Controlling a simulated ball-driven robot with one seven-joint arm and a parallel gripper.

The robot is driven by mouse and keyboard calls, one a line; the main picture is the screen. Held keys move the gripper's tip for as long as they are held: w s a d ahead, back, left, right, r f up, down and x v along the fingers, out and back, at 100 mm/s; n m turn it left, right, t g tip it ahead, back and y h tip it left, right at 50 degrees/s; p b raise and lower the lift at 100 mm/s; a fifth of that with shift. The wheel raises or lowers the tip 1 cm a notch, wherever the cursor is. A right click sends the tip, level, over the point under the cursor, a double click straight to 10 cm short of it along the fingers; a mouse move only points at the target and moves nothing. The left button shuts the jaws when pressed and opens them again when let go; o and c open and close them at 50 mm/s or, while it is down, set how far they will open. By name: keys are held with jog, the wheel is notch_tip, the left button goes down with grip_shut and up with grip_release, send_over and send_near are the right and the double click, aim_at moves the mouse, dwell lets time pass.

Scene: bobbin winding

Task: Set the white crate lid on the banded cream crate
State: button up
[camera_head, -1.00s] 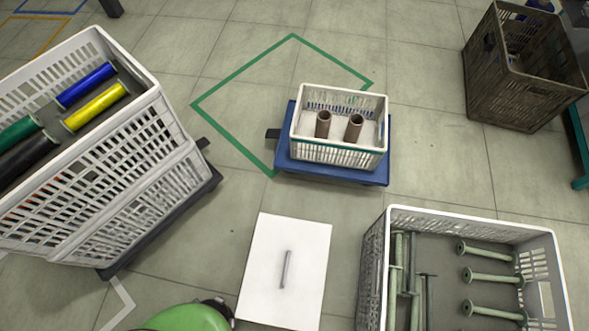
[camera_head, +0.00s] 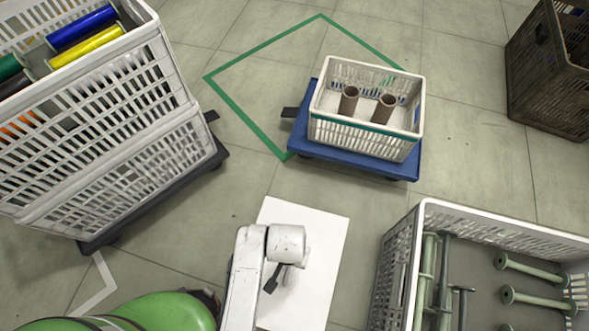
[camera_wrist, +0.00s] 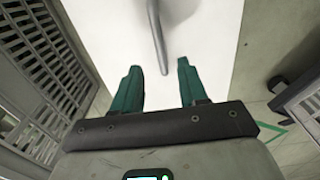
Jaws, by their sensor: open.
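The white crate lid (camera_head: 318,240) lies flat at the lower middle of the head view, partly hidden by my arm. In the wrist view the lid (camera_wrist: 105,30) carries a raised grey bar handle (camera_wrist: 158,35). My gripper (camera_wrist: 157,68) is open, its two green fingers apart, with the near end of the handle between and just beyond the fingertips; I see no contact. The banded cream crate (camera_head: 362,138), with a teal band, stands on a blue dolly (camera_head: 345,160) at the upper middle. It is uncovered and holds two brown tubes (camera_head: 348,101).
A tall white crate stack (camera_head: 120,160) with coloured bobbins stands on a dark dolly at left. A white crate (camera_head: 397,262) of pale green bobbins is at lower right. A dark crate (camera_head: 545,75) is at upper right. Floor is clear between lid and blue dolly.

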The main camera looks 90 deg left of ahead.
jog(key=shift+f+b, duration=2.8)
jog(key=shift+b, duration=0.2)
jog(key=shift+f+b, duration=0.65)
jog(key=shift+f, duration=0.95)
grip_shut()
jog(key=shift+w+r, duration=0.1)
notch_tip(320, 180, up, 5)
jog(key=p, duration=0.5)
jog(key=shift+p, duration=0.35)
